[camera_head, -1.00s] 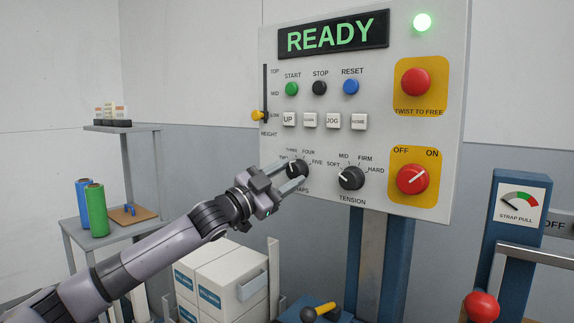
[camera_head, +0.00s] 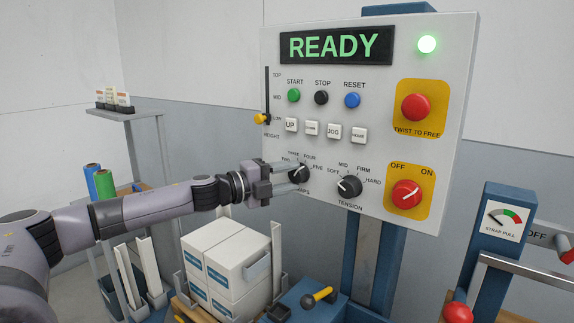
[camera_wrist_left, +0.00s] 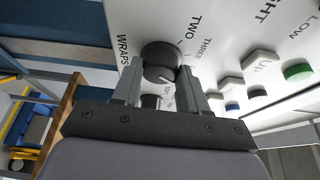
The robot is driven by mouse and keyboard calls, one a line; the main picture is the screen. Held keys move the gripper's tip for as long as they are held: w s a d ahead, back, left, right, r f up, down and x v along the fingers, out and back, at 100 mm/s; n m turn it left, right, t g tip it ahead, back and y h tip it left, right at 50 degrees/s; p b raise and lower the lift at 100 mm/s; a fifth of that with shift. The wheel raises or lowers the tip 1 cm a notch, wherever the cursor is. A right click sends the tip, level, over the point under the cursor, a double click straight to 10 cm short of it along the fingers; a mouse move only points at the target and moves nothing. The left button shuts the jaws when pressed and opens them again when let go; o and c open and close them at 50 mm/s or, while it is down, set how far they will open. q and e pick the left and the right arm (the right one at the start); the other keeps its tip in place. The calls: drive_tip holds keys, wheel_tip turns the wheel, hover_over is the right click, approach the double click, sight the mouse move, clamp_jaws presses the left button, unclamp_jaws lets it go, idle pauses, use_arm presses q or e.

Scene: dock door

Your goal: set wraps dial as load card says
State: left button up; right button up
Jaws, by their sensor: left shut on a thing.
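The wraps dial (camera_head: 299,174) is a black round knob at the lower left of the grey control panel (camera_head: 441,110). Labels TWO, THREE, FOUR and FIVE show around it; my gripper hides part of its WRAPS label. My left gripper (camera_head: 296,176) comes in from the left and is shut on the dial. In the left wrist view the dial (camera_wrist_left: 160,58) sits between the two fingertips, with TWO and THREE beside it. I cannot tell for sure which number its pointer marks. No load card can be read. My right gripper is not in view.
The black tension dial (camera_head: 349,187) is just right, with the red OFF/ON switch (camera_head: 406,195) beyond. Push buttons and a height slider (camera_head: 261,118) are above. White boxes (camera_head: 232,262) stand below.

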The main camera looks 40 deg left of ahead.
use_arm(q)
drive_tip(key=shift+r+m+g+y+p, duration=0.2)
drive_tip(key=shift+m+g+y+p, duration=0.15)
drive_tip(key=shift+m, duration=0.75)
drive_tip(key=shift+r+m+g, duration=0.1)
drive_tip(key=shift+m+g, duration=0.15)
drive_tip(key=shift+m, duration=0.25)
drive_tip(key=shift+m+g+y, duration=0.3)
drive_tip(key=shift+m+y, duration=0.05)
drive_tip(key=shift+m, duration=0.45)
drive_tip(key=o, duration=1.1)
drive_tip(key=shift+c, duration=0.2)
drive_tip(key=b+v, duration=0.4)
drive_tip(key=v, duration=0.3)
drive_tip(key=shift+b, duration=0.4)
